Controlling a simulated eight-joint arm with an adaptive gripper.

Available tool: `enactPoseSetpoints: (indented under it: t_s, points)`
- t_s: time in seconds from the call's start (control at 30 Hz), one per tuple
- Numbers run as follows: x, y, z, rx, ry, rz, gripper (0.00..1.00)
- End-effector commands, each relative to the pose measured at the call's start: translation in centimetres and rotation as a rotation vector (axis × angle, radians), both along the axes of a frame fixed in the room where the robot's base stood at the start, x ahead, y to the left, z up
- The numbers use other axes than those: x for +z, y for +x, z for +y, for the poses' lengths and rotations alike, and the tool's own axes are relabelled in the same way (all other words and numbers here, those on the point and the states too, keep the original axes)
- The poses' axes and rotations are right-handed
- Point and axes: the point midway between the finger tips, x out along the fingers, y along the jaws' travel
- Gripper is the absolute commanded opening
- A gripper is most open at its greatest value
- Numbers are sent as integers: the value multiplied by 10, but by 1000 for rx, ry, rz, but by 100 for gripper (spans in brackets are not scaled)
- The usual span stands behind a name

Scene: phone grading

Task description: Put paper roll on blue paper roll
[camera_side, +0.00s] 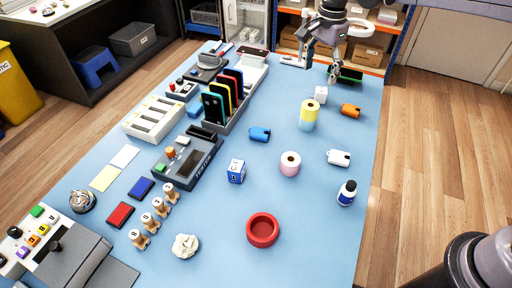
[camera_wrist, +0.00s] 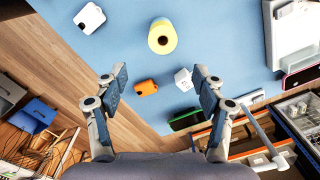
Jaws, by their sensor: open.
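A yellow paper roll (camera_side: 311,107) sits upright on top of a blue paper roll (camera_side: 307,126), roughly lined up with it, on the blue table. From above in the wrist view, the yellow roll (camera_wrist: 162,37) hides the blue one. A pink paper roll (camera_side: 290,164) stands upright by itself nearer the side camera. My gripper (camera_side: 310,67) is at the far end of the table, apart from the rolls. In the wrist view my gripper (camera_wrist: 160,78) has its fingers spread wide with nothing between them.
A white cube (camera_side: 320,94) and an orange object (camera_side: 350,110) lie between my gripper and the stacked rolls. A white object (camera_side: 339,158), a bottle (camera_side: 347,193), a blue object (camera_side: 260,134) and a red bowl (camera_side: 263,230) stand around. Phones in a rack (camera_side: 240,105) are left.

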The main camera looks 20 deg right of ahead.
Motion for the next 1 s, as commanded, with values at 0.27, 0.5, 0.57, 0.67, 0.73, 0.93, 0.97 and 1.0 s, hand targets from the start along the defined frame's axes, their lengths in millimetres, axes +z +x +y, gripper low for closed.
enactPoseSetpoints:
  t_s: [0.27,0.5,0.57,0.67,0.73,0.93,0.97,1.0]
  points:
    - [37,-55,-24,293,-12,-136,70]
    - [51,-113,-43,580,-73,-266,70]
    - [51,-128,-47,650,-95,-298,70]
    - [48,-153,-54,767,-138,-346,70]
    - [44,-170,-58,848,-174,-379,70]
    - [23,-215,-68,1070,-291,-457,70]
    - [20,-221,-69,1098,-309,-466,70]
    - [15,-227,-70,1135,-332,-476,70]
